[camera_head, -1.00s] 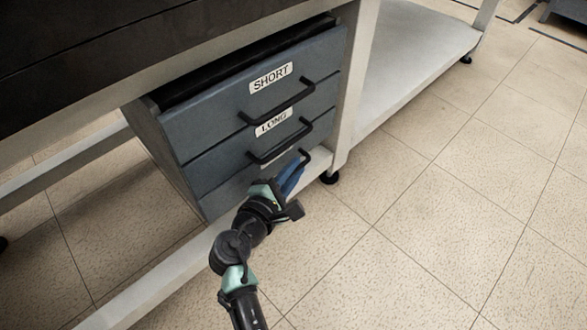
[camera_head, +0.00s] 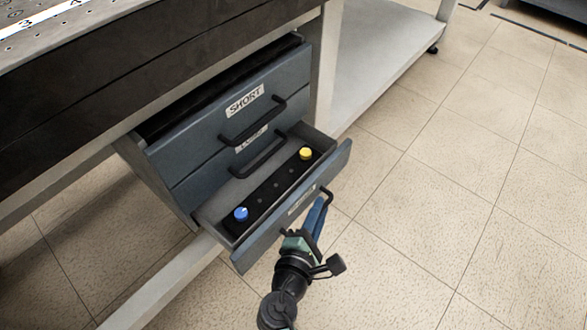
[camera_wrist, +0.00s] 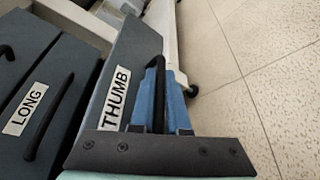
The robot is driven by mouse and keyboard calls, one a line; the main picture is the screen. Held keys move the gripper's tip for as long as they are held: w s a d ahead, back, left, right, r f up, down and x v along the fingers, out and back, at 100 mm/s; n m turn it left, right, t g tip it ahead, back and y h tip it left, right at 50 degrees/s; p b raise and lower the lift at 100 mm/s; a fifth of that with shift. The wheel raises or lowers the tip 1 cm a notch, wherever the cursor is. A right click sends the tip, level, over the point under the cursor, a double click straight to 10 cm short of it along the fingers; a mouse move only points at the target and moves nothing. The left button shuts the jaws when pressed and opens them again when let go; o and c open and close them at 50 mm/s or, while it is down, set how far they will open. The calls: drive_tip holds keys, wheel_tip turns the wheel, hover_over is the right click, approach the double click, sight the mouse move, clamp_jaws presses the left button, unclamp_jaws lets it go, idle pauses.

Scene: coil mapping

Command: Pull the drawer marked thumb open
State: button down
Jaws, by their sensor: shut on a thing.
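The drawer marked THUMB (camera_wrist: 118,80) is the bottom one of a blue-grey cabinet. It stands pulled out in the head view, where its front panel (camera_head: 262,247) is tilted in the picture and its label is hard to read. Its dark handle (camera_wrist: 158,98) runs between the blue fingers of my gripper (camera_wrist: 163,95). In the head view my gripper (camera_head: 316,214) is shut on that handle, in front of the panel. Inside the drawer, a black strip with holes holds a blue knob (camera_head: 241,214) and a yellow knob (camera_head: 305,153).
The SHORT drawer (camera_head: 210,120) and the LONG drawer (camera_wrist: 30,105) above are shut, with dark bar handles. A white bench frame (camera_head: 335,75) and lower shelf stand around the cabinet. Tiled floor (camera_head: 450,200) lies clear to the right and in front.

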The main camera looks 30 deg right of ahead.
drive_tip(key=s+d, duration=0.3)
drive_tip(key=s, duration=0.6)
drive_tip(key=shift+s+d+p, duration=0.15)
drive_tip(key=shift+s+p, duration=0.2)
drive_tip(key=shift+p, duration=0.1)
drive_tip(key=shift+f, duration=0.1)
drive_tip(key=c, duration=1.2)
unclamp_jaws()
drive_tip(key=p+v, duration=0.3)
drive_tip(key=v, duration=1)
drive_tip(key=shift+s+d+p, duration=0.1)
drive_tip(key=shift+p, duration=0.3)
drive_tip(key=shift+f, duration=0.1)
